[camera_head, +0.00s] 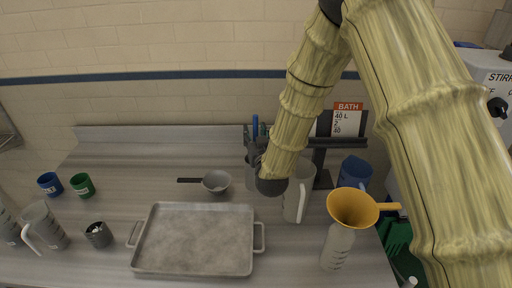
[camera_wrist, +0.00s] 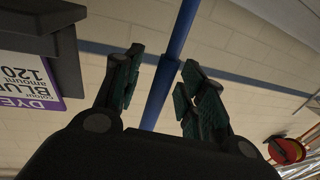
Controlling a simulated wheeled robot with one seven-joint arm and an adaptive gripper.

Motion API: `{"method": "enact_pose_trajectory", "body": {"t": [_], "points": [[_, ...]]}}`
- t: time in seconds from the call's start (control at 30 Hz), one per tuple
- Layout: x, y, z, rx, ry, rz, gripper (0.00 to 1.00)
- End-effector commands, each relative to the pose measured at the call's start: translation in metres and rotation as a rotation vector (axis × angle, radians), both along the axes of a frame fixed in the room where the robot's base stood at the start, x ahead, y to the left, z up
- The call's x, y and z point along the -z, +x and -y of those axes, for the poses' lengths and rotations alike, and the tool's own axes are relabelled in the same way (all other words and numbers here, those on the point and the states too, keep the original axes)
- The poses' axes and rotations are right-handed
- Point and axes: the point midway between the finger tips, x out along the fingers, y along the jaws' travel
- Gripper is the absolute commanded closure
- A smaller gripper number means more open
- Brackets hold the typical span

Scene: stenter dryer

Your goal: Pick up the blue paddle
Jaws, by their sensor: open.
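The blue paddle (camera_wrist: 177,42) shows in the wrist view as a long blue shaft that runs between my gripper's two fingers. No contact with either finger is visible. In the head view a short blue piece of the paddle (camera_head: 255,127) shows above my gripper (camera_head: 254,148). In the wrist view my gripper (camera_wrist: 163,65) is open, with dark green pads on both sides of the shaft. The paddle's lower part is hidden behind my gripper and arm; a grey container (camera_head: 250,179) stands below them.
A grey pitcher (camera_head: 293,204) stands close to the right of my wrist, and a yellow funnel (camera_head: 352,208) sits on a bottle farther right. A grey pan (camera_head: 216,183) and metal tray (camera_head: 148,246) lie left. The back-left counter is clear.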

Motion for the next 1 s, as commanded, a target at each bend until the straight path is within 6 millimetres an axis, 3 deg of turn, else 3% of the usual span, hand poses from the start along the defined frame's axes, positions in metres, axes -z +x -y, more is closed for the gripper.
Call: {"method": "enact_pose_trajectory", "body": {"t": [0.2, 0.43, 0.83, 1.0], "points": [[0.0, 0.0, 0.0, 0.0, 0.0, 0.0, 0.59], [0.0, 0.0, 0.0, 0.0, 0.0, -0.001, 1.0], [-0.002, 0.0, 0.0, 0.0, 0.0, 0.0, 1.0], [-0.012, 0.0, 0.0, 0.0, 0.0, 0.002, 1.0]]}}
